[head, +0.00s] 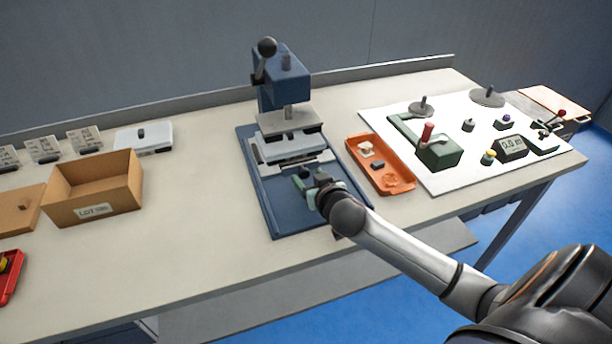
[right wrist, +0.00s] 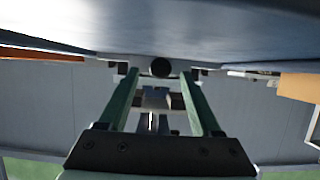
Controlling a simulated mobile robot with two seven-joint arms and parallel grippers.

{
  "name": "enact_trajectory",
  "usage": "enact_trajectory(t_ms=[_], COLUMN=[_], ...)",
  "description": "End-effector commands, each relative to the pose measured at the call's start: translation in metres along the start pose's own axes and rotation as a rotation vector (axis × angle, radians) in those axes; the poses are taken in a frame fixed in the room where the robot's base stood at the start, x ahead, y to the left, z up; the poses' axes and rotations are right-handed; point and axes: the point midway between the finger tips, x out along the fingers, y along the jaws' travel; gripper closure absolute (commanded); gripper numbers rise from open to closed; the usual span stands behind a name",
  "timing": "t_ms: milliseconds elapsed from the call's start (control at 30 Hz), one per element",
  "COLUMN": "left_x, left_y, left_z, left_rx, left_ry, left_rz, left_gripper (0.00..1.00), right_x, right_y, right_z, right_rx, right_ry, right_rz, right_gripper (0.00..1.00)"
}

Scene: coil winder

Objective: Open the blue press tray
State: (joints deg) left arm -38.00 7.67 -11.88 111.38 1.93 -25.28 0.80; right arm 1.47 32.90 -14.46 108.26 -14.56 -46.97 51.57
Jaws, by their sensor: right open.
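The blue press (head: 281,80) stands on the bench, with a black ball-ended lever at its top. Its blue base plate (head: 283,222) reaches toward the bench's front edge. A light grey block on a sliding-looking part (head: 285,147) sits under the ram; I cannot tell how far the tray is out. My right gripper (head: 306,178) is low over the front part of the blue base, in front of the grey block. In the right wrist view its green fingers (right wrist: 163,88) are apart, with a dark round end between their tips. Whether they touch anything is unclear.
An orange tray (head: 365,148) with small parts lies close to the right of the press. Beyond it is a white panel (head: 470,172) with a red-handled green fixture. A cardboard box (head: 70,202) stands left. The bench between box and press is clear.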

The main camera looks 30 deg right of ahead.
Motion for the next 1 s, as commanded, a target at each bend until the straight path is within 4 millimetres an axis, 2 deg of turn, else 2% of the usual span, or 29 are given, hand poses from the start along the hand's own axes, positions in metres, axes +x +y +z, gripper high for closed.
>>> enact_trajectory(t_ms=[200, 567, 1000], left_x=[0.002, 0.003, 0.002], left_y=[0.001, 0.001, 0.001], left_z=[-0.001, -0.004, -0.003], left_rx=[0.001, 0.002, 0.002], left_ry=[0.004, 0.009, 0.008], left_rz=[0.003, 0.003, 0.003], left_gripper=[1.0, 1.0, 1.0], right_x=[0.02, 0.023, 0.023], right_y=[0.0, 0.0, 0.0], right_z=[0.0, 0.0, 0.0], right_rx=[0.001, 0.001, 0.0], right_ry=[0.0, 0.0, 0.0], right_rz=[-0.001, -0.001, -0.001], right_gripper=[0.34, 0.34, 0.84])
